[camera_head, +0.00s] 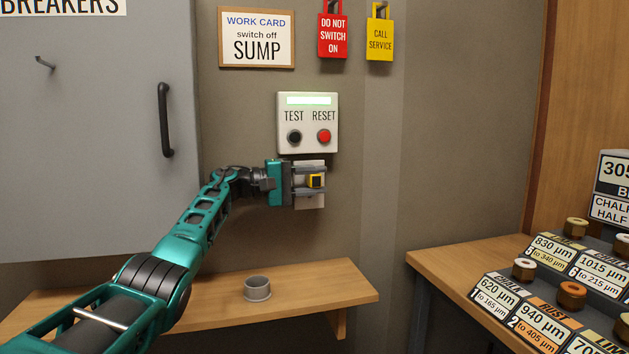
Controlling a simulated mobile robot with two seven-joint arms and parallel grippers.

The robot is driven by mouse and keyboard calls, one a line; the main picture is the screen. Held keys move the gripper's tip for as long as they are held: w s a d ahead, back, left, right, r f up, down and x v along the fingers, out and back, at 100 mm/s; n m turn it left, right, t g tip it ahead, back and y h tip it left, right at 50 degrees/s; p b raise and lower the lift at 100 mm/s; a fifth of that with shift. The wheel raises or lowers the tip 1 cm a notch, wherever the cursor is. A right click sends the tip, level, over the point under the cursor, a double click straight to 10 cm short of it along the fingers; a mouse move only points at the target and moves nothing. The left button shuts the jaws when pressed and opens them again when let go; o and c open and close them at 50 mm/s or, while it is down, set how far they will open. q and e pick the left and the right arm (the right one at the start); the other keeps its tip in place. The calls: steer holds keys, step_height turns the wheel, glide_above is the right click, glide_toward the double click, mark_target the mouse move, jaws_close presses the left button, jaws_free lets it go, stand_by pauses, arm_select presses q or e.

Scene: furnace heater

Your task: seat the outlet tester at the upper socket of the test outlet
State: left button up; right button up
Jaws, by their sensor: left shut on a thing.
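The test outlet (312,201) is a pale plate on the wall, just below the white TEST/RESET box. My left gripper (308,181) is in front of the outlet plate, its two fingers reaching in from the left. The sockets are hidden behind the tester and fingers. My right gripper is not in view.
The TEST/RESET box (307,122) has a lit green strip, close above my gripper. A grey breaker cabinet (95,130) with a black handle stands left. Below is a wooden shelf (325,290) with a grey cup (257,289). A bench (450,262) with labelled blocks stands right.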

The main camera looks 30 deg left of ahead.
arm_select(q)
steer(key=shift+w+a, duration=0.15)
steer(key=shift+a, duration=0.1)
steer(key=o, duration=1.1)
steer(key=shift+o, duration=0.8)
steer(key=shift+d+f, duration=0.1)
